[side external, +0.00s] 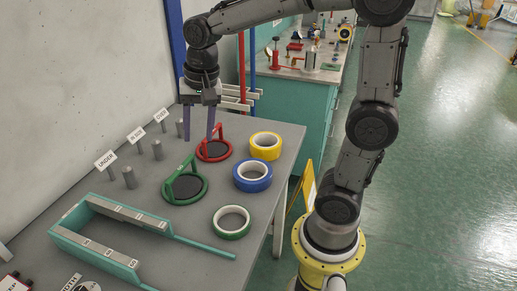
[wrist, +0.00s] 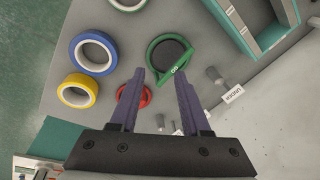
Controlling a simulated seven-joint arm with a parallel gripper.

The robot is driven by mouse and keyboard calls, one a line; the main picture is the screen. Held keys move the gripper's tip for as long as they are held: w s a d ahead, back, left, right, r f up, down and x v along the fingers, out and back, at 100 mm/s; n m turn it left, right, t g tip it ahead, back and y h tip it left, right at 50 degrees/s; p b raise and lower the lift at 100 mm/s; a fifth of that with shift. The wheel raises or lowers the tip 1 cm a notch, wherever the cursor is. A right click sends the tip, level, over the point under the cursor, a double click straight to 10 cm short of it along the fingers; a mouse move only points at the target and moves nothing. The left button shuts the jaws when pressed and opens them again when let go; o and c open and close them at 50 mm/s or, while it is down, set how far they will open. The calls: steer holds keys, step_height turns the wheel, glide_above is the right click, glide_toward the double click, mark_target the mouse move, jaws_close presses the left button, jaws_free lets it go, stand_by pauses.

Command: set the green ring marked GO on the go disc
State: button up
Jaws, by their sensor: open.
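The green ring (side external: 203,191) lies on the grey bench with a raised green bar across one side. The bar reads GO in the wrist view, where the green ring (wrist: 151,49) lies just beyond my fingertips. A dark round surface (side external: 185,188) shows inside the ring; I cannot tell whether it is the go disc. My gripper (side external: 199,137) is open and empty, fingers pointing down, above the bench and close to the red ring in the side view. In the wrist view my gripper (wrist: 160,72) has its two fingers spread apart, with the GO bar showing near the gap.
A red ring (side external: 230,150) with a dark centre and raised bar stands behind the green one. Yellow (side external: 265,146), blue (side external: 253,175) and green (side external: 231,221) tape rolls lie to the right. Grey pegs with label cards (side external: 105,161) line the wall; a teal tray (side external: 65,241) is front left.

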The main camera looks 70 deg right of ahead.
steer(key=s+a+n+t, duration=0.2)
steer(key=s+n+t, duration=0.1)
steer(key=s+n, duration=0.8)
steer(key=s, duration=0.5)
steer(key=shift+f, duration=0.2)
